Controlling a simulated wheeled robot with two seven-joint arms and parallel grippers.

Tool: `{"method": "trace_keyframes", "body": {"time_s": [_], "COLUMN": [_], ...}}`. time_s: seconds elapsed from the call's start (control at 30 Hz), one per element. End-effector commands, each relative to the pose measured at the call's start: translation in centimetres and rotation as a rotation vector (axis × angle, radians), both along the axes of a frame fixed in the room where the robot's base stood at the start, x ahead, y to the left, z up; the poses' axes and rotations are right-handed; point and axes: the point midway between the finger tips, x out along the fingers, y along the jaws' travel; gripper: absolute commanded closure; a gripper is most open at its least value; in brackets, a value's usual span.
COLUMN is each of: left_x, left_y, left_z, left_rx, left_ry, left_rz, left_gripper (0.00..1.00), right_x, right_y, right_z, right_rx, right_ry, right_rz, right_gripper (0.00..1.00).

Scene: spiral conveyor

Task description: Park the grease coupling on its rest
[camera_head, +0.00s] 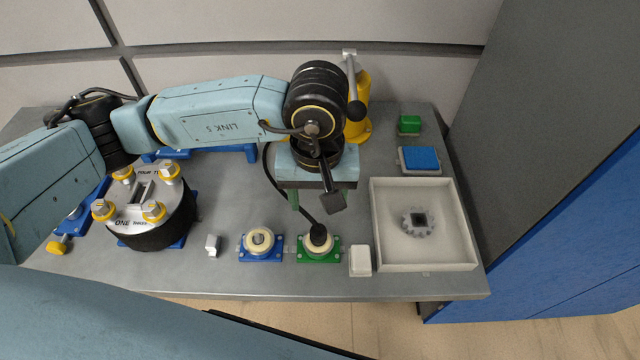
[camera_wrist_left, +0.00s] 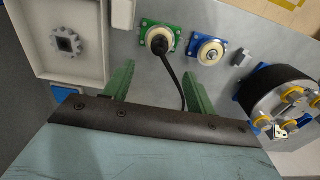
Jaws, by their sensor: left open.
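The black grease coupling (camera_head: 319,235) sits upright in a cream ring on the green base (camera_head: 304,256), its black hose (camera_head: 268,175) curving back behind my arm. The coupling also shows in the left wrist view (camera_wrist_left: 159,44). A matching blue base (camera_head: 262,256) beside it has a cream ring and a bare metal fitting (camera_wrist_left: 211,52). My left gripper (camera_head: 314,203) is open and empty above and behind the green base. Its green fingers (camera_wrist_left: 158,72) are apart, with the coupling and hose visible between them in the wrist view. My right gripper is not in view.
A white tray (camera_head: 375,230) holding a gear (camera_head: 419,222) stands at right. A yellow post (camera_head: 361,105) with a lever stands behind my wrist. A black drum (camera_head: 160,232) with yellow-collared bolts is at left. Small white blocks (camera_head: 360,261) (camera_head: 212,244) stand near the front edge.

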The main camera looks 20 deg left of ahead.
Motion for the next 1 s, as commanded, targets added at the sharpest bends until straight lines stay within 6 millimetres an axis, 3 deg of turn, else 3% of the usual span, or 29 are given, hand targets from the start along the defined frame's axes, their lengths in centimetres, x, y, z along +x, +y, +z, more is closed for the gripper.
{"method": "trace_keyframes", "body": {"time_s": [0.3, 0.5, 0.7, 1.0], "left_x": [-0.2, -0.1, -0.1, 0.0], "left_y": [0.0, 0.0, 0.0, -0.1], "left_z": [-6.3, -9.4, -10.7, -10.9], "left_rx": [0.0, -0.001, -0.002, -0.003], "left_ry": [0.007, 0.005, 0.003, 0.002], "left_rz": [0.002, 0.002, 0.001, 0.0], "left_gripper": [0.44, 0.44, 0.44, 0.44], "right_x": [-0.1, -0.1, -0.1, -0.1], "right_y": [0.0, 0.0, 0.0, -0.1], "right_z": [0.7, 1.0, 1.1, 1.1], "right_rx": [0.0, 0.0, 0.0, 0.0], "right_ry": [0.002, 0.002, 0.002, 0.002], "right_rz": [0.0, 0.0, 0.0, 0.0], "right_gripper": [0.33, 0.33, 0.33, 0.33]}}
